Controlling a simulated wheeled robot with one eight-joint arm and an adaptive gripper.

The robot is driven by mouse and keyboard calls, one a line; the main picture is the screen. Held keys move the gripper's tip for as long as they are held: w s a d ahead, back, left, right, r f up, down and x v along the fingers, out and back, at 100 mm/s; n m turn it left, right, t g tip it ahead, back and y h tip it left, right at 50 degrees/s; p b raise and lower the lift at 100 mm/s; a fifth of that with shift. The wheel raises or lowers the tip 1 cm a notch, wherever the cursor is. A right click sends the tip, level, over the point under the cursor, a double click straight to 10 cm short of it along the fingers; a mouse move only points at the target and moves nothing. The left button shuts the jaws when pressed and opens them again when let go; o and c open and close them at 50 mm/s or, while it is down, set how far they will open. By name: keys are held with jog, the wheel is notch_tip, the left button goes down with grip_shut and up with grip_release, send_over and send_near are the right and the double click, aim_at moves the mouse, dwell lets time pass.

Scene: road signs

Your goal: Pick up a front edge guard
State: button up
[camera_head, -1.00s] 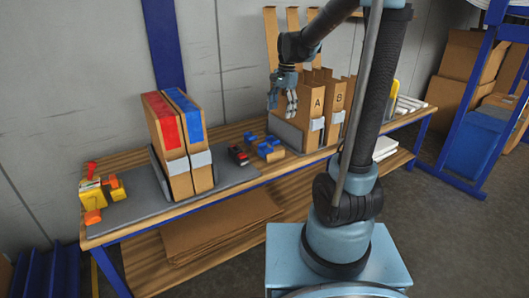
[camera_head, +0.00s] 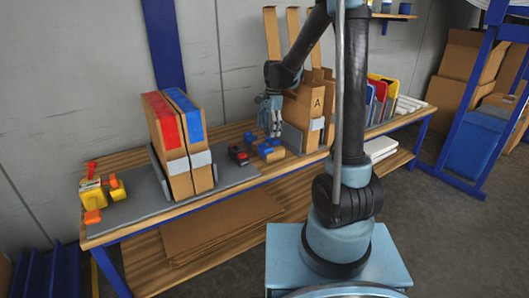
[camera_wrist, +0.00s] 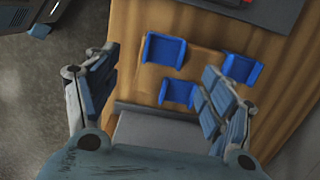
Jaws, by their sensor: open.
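Several small blue bracket-shaped guards lie on the wooden bench, with three of them clear in the wrist view: an upper-left one (camera_wrist: 165,49), a right one (camera_wrist: 243,68) partly behind a finger, and a lower one (camera_wrist: 178,93). In the head view the blue guards (camera_head: 250,139) form a small cluster right of the dark tool. I cannot tell which is meant by front. My gripper (camera_head: 270,130) is open and empty, above and close to the cluster. In the wrist view my gripper (camera_wrist: 162,75) has its fingers on either side of the upper-left and lower guards.
A grey plate (camera_wrist: 155,135) stands close to the lower guard. The carton marked A (camera_head: 305,108) stands right of my gripper. Two taped cartons (camera_head: 180,150) and a red-black tool (camera_head: 238,155) are to the left. Tall flaps (camera_head: 271,35) rise behind.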

aim_at(266, 144)
notch_tip(266, 144, down, 3)
jog(key=shift+s+a+f, duration=0.1)
jog(key=shift+a, duration=0.05)
jog(key=f, duration=0.4)
jog(key=shift+a+f, duration=0.1)
jog(key=shift+a, duration=0.25)
jog(key=shift+f, duration=0.5)
jog(key=c, duration=1.1)
